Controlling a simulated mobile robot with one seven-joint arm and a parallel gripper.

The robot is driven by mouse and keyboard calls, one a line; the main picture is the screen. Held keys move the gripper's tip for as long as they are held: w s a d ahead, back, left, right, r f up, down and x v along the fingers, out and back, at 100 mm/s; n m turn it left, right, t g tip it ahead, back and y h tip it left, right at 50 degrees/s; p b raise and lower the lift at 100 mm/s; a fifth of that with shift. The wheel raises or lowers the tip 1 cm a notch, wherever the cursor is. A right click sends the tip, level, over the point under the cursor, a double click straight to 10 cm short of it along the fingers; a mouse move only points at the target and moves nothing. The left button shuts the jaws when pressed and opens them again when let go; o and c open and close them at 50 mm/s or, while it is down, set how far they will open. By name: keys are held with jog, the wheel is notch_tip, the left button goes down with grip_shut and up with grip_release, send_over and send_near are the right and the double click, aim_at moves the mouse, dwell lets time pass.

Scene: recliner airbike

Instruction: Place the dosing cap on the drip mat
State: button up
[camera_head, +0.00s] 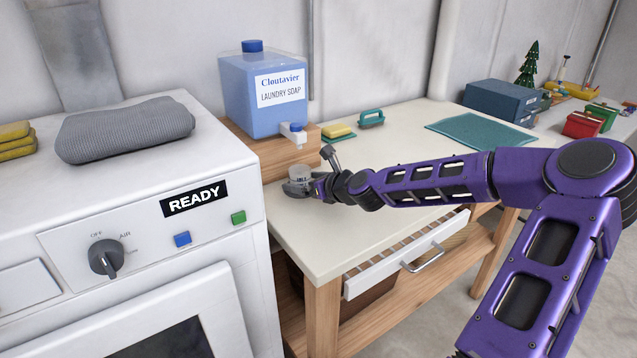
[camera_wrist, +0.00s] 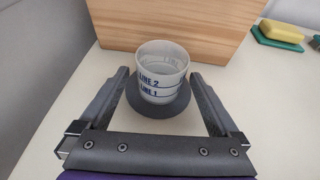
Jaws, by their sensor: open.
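The dosing cap (camera_wrist: 162,84) is a small white cup marked LINE 1 and LINE 2. It stands upright and looks empty. In the wrist view it sits on a round dark grey mat (camera_wrist: 163,108), which looks like the drip mat. The cap also shows in the head view (camera_head: 298,174), below the soap bottle's spout. My gripper (camera_wrist: 160,76) is open, with one finger on each side of the cap and mat. A narrow gap shows between the cap and each finger. In the head view my gripper (camera_head: 312,186) partly hides the mat.
A blue laundry soap bottle (camera_head: 262,95) stands on a wooden block (camera_head: 252,143) just behind the cap. A yellow sponge (camera_head: 336,130) and a teal-handled brush (camera_head: 371,118) lie right of it. A teal cloth mat (camera_head: 480,132) lies farther right. The white dryer is at left.

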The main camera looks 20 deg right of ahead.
jog(key=p+v, duration=0.2)
jog(key=v, duration=0.9)
